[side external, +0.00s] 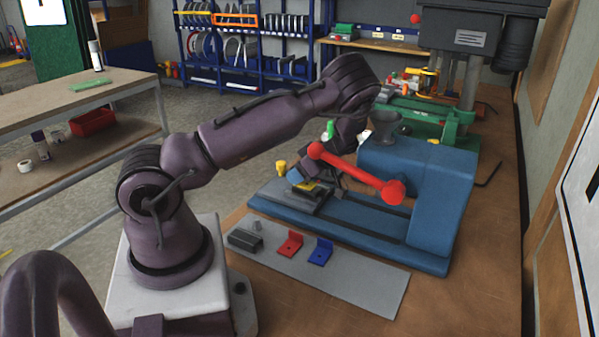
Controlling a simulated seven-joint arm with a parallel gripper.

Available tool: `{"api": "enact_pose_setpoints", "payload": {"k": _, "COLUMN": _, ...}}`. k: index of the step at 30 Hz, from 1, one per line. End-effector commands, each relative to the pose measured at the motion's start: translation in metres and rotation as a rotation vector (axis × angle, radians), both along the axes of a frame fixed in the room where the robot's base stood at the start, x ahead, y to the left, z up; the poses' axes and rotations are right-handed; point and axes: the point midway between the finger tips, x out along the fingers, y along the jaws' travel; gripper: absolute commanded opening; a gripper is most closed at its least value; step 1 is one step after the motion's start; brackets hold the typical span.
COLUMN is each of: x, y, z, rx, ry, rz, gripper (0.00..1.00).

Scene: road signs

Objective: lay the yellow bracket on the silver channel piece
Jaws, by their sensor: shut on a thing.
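The yellow bracket (307,186) is small in the side view, low over the grey jaw area of the blue vise. My gripper (314,183) is shut on it, with the fingers partly hidden by the arm and the red handle. A small silver piece (294,176), apparently the channel piece, shows just left of the bracket on the vise. I cannot tell whether the bracket touches it or is just above it.
The blue vise (436,210) has a red handle (355,172) crossing near my gripper. A grey plate (350,283) in front carries a dark grey block (245,240), a red bracket (290,244) and a blue bracket (320,252). A green machine (420,120) stands behind.

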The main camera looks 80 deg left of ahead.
Motion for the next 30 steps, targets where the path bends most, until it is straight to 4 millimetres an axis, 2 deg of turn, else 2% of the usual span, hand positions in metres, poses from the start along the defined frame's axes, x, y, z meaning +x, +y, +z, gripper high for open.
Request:
{"api": "enact_pose_setpoints", "payload": {"k": 2, "x": 0.0, "y": 0.0, "z": 0.0, "rx": 0.0, "ry": 0.0, "rz": 0.0, "gripper": 0.0}}
{"api": "enact_pose_setpoints", "payload": {"k": 3, "x": 0.0, "y": 0.0, "z": 0.0, "rx": 0.0, "ry": 0.0, "rz": 0.0, "gripper": 0.41}}
{"api": "enact_pose_setpoints", "payload": {"k": 6, "x": 0.0, "y": 0.0, "z": 0.0, "rx": 0.0, "ry": 0.0, "rz": 0.0, "gripper": 0.64}}
{"api": "enact_pose_setpoints", "payload": {"k": 7, "x": 0.0, "y": 0.0, "z": 0.0, "rx": 0.0, "ry": 0.0, "rz": 0.0, "gripper": 0.69}}
{"api": "enact_pose_setpoints", "payload": {"k": 21, "x": 0.0, "y": 0.0, "z": 0.004, "rx": 0.0, "ry": 0.0, "rz": -0.001, "gripper": 0.69}}
{"api": "enact_pose_setpoints", "payload": {"k": 26, "x": 0.001, "y": 0.0, "z": 0.023, "rx": 0.001, "ry": -0.006, "rz": -0.001, "gripper": 0.69}}
{"api": "enact_pose_setpoints", "payload": {"k": 30, "x": 0.001, "y": 0.0, "z": 0.05, "rx": 0.002, "ry": -0.004, "rz": 0.0, "gripper": 0.69}}
